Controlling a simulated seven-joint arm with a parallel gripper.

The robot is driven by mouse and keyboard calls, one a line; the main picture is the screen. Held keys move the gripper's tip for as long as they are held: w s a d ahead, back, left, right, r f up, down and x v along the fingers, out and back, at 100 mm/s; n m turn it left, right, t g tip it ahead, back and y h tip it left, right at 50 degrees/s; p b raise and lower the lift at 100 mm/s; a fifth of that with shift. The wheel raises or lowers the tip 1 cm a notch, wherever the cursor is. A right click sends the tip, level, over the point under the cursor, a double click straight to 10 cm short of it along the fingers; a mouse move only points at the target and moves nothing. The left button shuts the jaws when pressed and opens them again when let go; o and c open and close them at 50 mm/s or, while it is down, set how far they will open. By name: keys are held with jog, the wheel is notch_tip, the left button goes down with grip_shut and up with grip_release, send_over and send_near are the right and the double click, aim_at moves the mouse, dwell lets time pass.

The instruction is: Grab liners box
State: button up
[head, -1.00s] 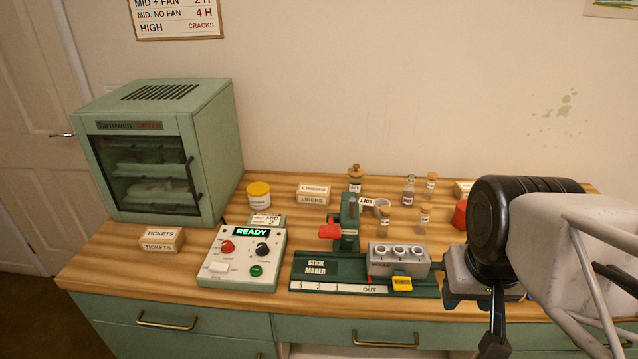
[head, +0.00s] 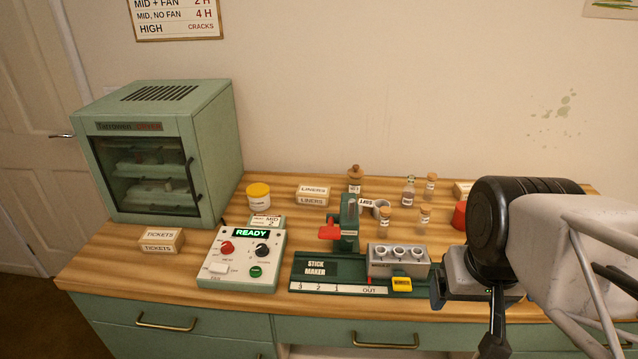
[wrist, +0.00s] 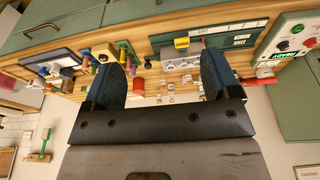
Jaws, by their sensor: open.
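The liners box (head: 312,195) is a small cream box with LINERS lettering. It stands toward the back of the wooden table, right of a yellow-lidded jar, in the head view. My gripper (wrist: 165,78) is open and empty in the wrist view, with its two dark fingers spread apart. In the head view my wrist is at the right, in front of the table edge, well apart from the liners box. The fingertips are hard to make out there. I cannot pick out the liners box in the wrist view.
The stick maker (head: 315,268) with a grey mould block (head: 398,262) stands in front, and its red-handled press (head: 348,228) rises nearby. The control box (head: 243,258), tickets box (head: 161,241) and green dryer (head: 165,150) are left. Corked bottles (head: 384,222) stand to the right.

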jog(key=shift+o, duration=1.3)
jog(key=w+a+r+n, duration=0.2)
jog(key=w, duration=0.7)
jog(key=w+a+r+n, duration=0.2)
jog(key=w+n, duration=0.1)
jog(key=w, duration=0.5)
jog(key=n+g, duration=0.3)
jog(key=n, duration=0.9)
send_over(314, 190)
jog(key=f, duration=2)
jog(key=shift+s+d+f, duration=0.15)
jog(key=shift+d+f, duration=0.1)
jog(key=shift+f, duration=0.15)
jog(key=shift+w+a+f, duration=0.2)
jog(key=shift+a+f, duration=0.05)
